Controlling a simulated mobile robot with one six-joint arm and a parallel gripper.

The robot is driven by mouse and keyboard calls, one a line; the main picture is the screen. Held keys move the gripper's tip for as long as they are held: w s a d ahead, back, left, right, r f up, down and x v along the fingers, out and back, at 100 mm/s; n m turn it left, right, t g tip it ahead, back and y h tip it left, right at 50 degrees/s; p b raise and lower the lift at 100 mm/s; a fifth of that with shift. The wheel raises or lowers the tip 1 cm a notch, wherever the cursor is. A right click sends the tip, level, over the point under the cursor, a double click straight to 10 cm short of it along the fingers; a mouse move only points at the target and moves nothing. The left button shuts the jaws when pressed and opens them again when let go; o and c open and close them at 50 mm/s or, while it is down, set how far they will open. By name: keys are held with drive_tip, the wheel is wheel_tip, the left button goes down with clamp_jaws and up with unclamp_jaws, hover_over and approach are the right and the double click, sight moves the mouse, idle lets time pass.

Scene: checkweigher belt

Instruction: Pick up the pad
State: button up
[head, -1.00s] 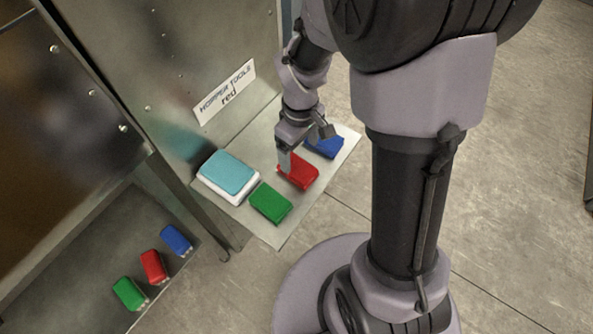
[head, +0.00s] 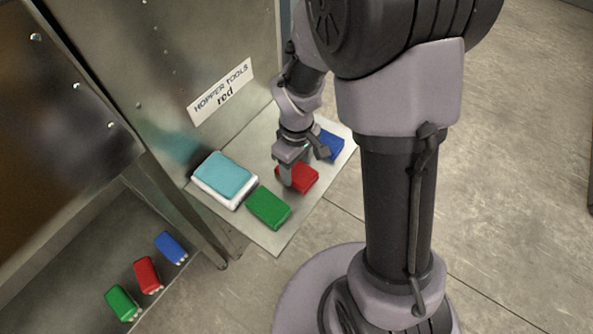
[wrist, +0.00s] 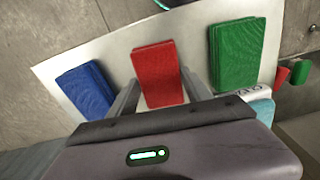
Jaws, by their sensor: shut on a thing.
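A red pad (head: 304,178) lies on the metal shelf (head: 277,238), between a green pad (head: 268,207) and a blue pad (head: 328,146). My gripper (head: 287,176) reaches down over the red pad's left end and is shut on it. In the wrist view the red pad (wrist: 159,72) sits between the two fingers of my gripper (wrist: 161,90). The blue pad (wrist: 85,90) is at left and the green pad (wrist: 237,55) at right. The red pad appears still at shelf level; its near end is partly hidden by my gripper.
A teal-topped white block (head: 225,178) is beside the green pad. A sign (head: 220,91) reading "HOPPER TOOLS red" is on the metal panel above. Smaller blue (head: 170,246), red (head: 147,273) and green (head: 122,302) blocks lie in the lower left area.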

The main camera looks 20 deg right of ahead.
sight(296, 169)
drive_tip(key=shift+r+p, duration=1.25)
drive_tip(key=shift+r, duration=0.7)
drive_tip(key=s+a, duration=0.1)
drive_tip(key=s, duration=0.1)
drive_tip(key=s+a+p, duration=0.1)
drive_tip(key=s, duration=0.2)
drive_tip(key=s+a, duration=0.1)
drive_tip(key=s, duration=0.2)
drive_tip(key=shift+s+r, duration=0.25)
drive_tip(key=shift+r, duration=0.1)
drive_tip(key=s+b, duration=0.1)
drive_tip(key=a+f+b, duration=0.1)
drive_tip(key=b, duration=0.1)
drive_tip(key=shift+s, duration=0.4)
drive_tip(key=s+b, duration=0.1)
drive_tip(key=b, duration=0.2)
drive_tip(key=s+b, duration=0.1)
drive_tip(key=b, duration=0.2)
drive_tip(key=shift+a+r, duration=0.1)
drive_tip(key=shift+a, duration=0.2)
drive_tip(key=shift+s+a+r, duration=0.25)
drive_tip(key=shift+s+r, duration=0.1)
drive_tip(key=shift+s, duration=0.35)
drive_tip(key=shift+s+a+r, duration=0.2)
drive_tip(key=shift+s+r, duration=0.1)
drive_tip(key=shift+s, duration=0.4)
